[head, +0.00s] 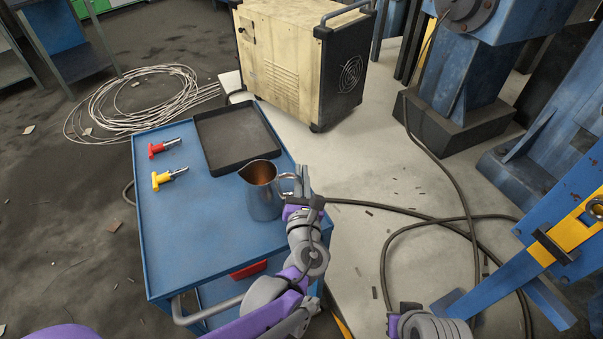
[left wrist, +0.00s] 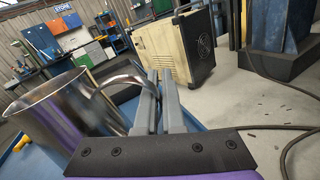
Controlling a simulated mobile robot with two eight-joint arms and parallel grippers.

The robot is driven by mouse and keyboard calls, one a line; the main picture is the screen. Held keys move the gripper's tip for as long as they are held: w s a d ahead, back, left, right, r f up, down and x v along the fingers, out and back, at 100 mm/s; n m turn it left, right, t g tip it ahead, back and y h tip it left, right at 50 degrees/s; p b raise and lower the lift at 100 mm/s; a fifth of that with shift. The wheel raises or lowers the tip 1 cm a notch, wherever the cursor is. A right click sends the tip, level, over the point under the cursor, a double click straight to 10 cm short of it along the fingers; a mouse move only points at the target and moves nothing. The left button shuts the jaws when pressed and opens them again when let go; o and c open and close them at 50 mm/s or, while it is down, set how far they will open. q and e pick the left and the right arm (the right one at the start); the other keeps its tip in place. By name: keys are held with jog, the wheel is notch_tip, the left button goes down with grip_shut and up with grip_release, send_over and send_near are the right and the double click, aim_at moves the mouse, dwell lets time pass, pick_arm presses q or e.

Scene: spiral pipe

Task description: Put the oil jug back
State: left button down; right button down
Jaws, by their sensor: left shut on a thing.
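The oil jug (head: 262,198) is a shiny metal jug with a brownish inside. It is upright at the right side of the blue cart (head: 190,235), over its top; I cannot tell whether its base touches. My left gripper (head: 303,184) is right of the jug and shut on its handle. In the left wrist view the jug (left wrist: 55,115) fills the left side, and its curved handle (left wrist: 122,80) runs to the fingers (left wrist: 160,100). A black shallow tray (head: 205,150) lies empty at the cart's back. Part of my right arm shows at the bottom edge; its gripper is not visible.
A red-handled tool (head: 160,148) and a yellow-handled tool (head: 168,178) lie on the cart's left side. A beige machine (head: 285,65) stands behind the cart. Black cables (head: 455,218) cross the floor at right, near a blue steel frame (head: 545,250). The cart's front top is clear.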

pick_arm(q)
jog(key=shift+f+b, duration=0.4)
jog(key=shift+f, duration=0.2)
jog(key=c, duration=1)
grip_release()
jog(key=shift+o, duration=0.2)
